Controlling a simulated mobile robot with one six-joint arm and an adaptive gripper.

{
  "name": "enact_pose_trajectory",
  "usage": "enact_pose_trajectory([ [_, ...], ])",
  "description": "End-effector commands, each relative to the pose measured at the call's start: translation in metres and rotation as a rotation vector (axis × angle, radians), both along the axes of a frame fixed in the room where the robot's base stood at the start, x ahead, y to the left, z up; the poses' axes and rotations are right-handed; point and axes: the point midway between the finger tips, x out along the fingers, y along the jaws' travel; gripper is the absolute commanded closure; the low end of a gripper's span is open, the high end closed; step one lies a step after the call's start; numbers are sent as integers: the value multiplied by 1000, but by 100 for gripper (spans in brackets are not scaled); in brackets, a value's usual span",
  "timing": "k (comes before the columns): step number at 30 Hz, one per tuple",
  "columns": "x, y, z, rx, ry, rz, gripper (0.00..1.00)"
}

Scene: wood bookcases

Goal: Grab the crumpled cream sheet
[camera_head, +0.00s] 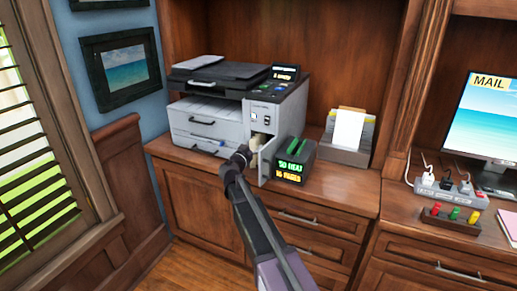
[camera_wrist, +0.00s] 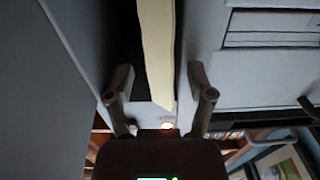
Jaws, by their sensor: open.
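The crumpled cream sheet (camera_head: 257,142) shows as a small pale patch in the open compartment on the printer's front. In the wrist view the cream sheet (camera_wrist: 156,45) is a long pale strip running down from the top edge, with a pointed lower end. My gripper (camera_head: 246,151) is at the compartment opening. In the wrist view my gripper (camera_wrist: 160,72) is open, with one finger on each side of the strip and dark gaps between. No firm contact shows. The sheet's far end is out of view.
The grey printer (camera_head: 209,121) stands on the wood counter (camera_head: 338,186). Its open door (camera_head: 268,160) is close to the right of my gripper. A dark box with a lit display (camera_head: 291,166) stands just right of the door. A paper holder (camera_head: 345,152) is farther right.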

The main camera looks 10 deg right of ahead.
Motion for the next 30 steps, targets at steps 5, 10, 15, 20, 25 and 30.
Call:
enact_pose_trajectory([
  [5, 0, 0, 0, 0, 0, 0, 31],
  [10, 0, 0, 0, 0, 0, 0, 31],
  [15, 0, 0, 0, 0, 0, 0, 57],
  [20, 0, 0, 0, 0, 0, 0, 92],
  [25, 0, 0, 0, 0, 0, 1, 92],
  [30, 0, 0, 0, 0, 0, 0, 92],
])
